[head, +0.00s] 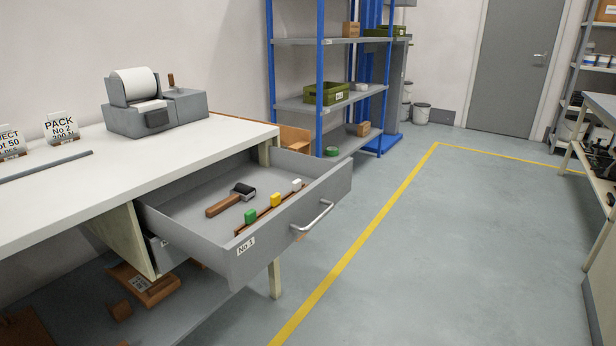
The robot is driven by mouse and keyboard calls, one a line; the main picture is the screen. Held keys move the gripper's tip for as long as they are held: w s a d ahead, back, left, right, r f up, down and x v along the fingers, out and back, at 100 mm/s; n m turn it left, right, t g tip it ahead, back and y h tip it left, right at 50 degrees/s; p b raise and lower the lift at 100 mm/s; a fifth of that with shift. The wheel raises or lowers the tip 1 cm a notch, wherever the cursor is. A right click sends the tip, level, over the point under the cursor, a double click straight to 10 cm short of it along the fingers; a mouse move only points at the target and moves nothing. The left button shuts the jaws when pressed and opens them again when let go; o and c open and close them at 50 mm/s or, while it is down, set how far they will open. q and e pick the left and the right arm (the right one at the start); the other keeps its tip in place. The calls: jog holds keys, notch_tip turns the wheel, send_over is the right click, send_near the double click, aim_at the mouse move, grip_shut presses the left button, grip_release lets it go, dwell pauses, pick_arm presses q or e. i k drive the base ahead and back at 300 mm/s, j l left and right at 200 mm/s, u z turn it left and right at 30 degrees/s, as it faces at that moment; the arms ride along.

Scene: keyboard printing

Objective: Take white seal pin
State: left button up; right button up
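The white seal pin (297,184) stands on a thin brown wooden strip (262,216) inside the open grey drawer (255,258). It is at the far right end of a row. A yellow pin (276,200) and a green pin (250,216) stand to its left on the same strip. A roller with a black head and wooden handle (223,206) lies on the drawer floor behind the pins. The drawer front bears a "No 1" label and a metal handle (318,215). Neither of my grippers is in view.
The white table (85,196) holds a grey dispenser (157,118) with a paper roll. Blue shelving (330,42) stands behind. Wooden items lie below the table. Dark equipment (597,155) shows at the right edge. The floor right of the drawer is clear.

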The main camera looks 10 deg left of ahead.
aim_at(296, 184)
jog(key=i+l, duration=0.35)
jog(key=i+l+u, duration=0.15)
jog(key=i+l, duration=0.45)
jog(key=l, duration=0.2)
jog(key=i+l+u, duration=0.15)
jog(key=i+l, duration=0.45)
jog(key=l, duration=0.25)
